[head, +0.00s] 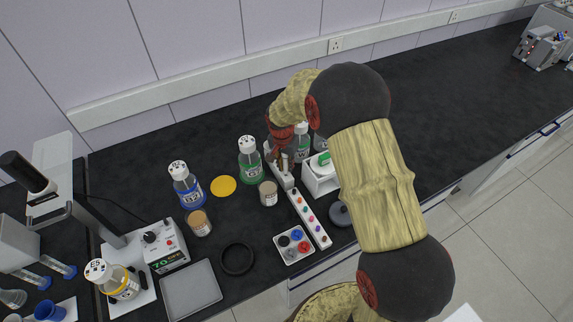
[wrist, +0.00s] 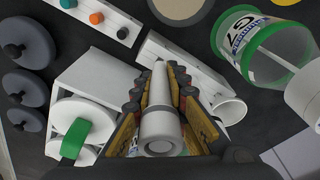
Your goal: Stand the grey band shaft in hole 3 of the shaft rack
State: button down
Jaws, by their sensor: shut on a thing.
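My gripper (wrist: 158,118) is shut on a pale grey-white shaft (wrist: 158,102) with a dark tip, seen nearly end-on in the wrist view. Its band is not clear. In the head view my gripper (head: 282,158) is over the back of the bench, partly hidden by my arm. A white bar (wrist: 206,68), likely the shaft rack, lies just beyond the shaft tip in the wrist view; it also shows in the head view (head: 285,180). Its hole numbers are not readable, and I cannot tell whether the tip touches it.
A white strip with coloured knobs (head: 311,222) runs toward the bench front. A white box with a green-handled part (head: 320,180) stands close right of my gripper. Green-labelled bottle (head: 250,163), jar (head: 268,194) and blue-labelled bottle (head: 187,188) stand left.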

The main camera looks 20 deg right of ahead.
jog(key=shift+f+b, duration=0.85)
jog(key=shift+f, duration=0.1)
dwell(2.1)
jog(key=c, duration=1.8)
grip_release()
jog(key=shift+o, duration=0.6)
jog(key=r, duration=0.8)
jog(key=s+a+r, duration=0.1)
jog(key=r, duration=0.3)
jog(key=shift+a, duration=0.1)
jog(key=shift+s+r+p, duration=0.1)
jog(key=shift+r+p, duration=1.8)
jog(key=shift+r, duration=1.1)
